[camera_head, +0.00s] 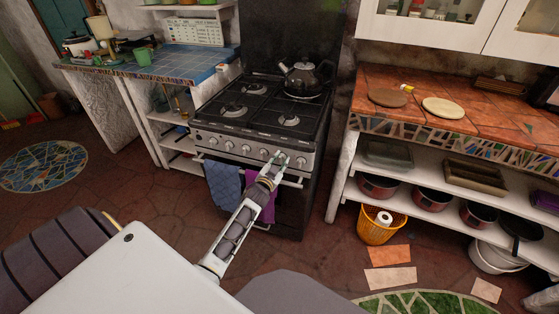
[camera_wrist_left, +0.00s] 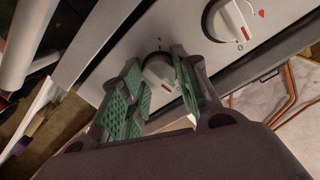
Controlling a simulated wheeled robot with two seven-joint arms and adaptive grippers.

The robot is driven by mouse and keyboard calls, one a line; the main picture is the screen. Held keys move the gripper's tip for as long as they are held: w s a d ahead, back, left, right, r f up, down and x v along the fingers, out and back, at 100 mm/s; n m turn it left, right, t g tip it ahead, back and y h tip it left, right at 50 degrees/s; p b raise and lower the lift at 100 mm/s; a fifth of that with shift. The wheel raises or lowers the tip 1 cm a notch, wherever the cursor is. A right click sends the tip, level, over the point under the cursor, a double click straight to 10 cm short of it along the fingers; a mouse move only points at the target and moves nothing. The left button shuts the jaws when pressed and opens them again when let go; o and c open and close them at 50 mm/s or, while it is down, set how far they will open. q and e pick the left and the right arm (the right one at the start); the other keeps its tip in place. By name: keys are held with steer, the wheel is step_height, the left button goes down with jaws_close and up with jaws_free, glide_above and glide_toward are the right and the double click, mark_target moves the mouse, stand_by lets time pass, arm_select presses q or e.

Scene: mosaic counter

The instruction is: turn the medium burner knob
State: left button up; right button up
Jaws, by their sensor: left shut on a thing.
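The black and steel stove (camera_head: 262,118) has a row of knobs along its front panel (camera_head: 232,146). My left gripper (camera_head: 276,161) is at the right part of that row. In the left wrist view, the gripper's green-padded fingers (camera_wrist_left: 161,84) are around a white and grey knob (camera_wrist_left: 158,68) with a red mark, shut on it. The fingers hide part of this knob. A second knob (camera_wrist_left: 231,18) with a red mark sits free at the upper right. No label tells which burner the held knob serves. My right gripper is not in view.
A kettle (camera_head: 304,79) stands on the back right of the stove. A blue towel (camera_head: 224,186) and a purple towel (camera_head: 262,194) hang on the oven rail below the knobs. A tiled counter (camera_head: 452,122) stands to the right, with a yellow basket (camera_head: 379,229) beneath.

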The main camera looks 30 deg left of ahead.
arm_select(q)
steer(key=shift+m, duration=0.9)
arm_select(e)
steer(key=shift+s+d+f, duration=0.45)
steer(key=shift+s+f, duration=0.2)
arm_select(q)
steer(key=o, duration=1)
steer(key=shift+o, duration=0.2)
steer(key=shift+s, duration=0.1)
steer(key=f+v, duration=0.1)
steer(key=v, duration=1)
steer(key=shift+s+d+r, duration=0.15)
steer(key=shift+s+r, duration=0.2)
steer(key=shift+r, duration=0.15)
steer(key=shift+f, duration=0.15)
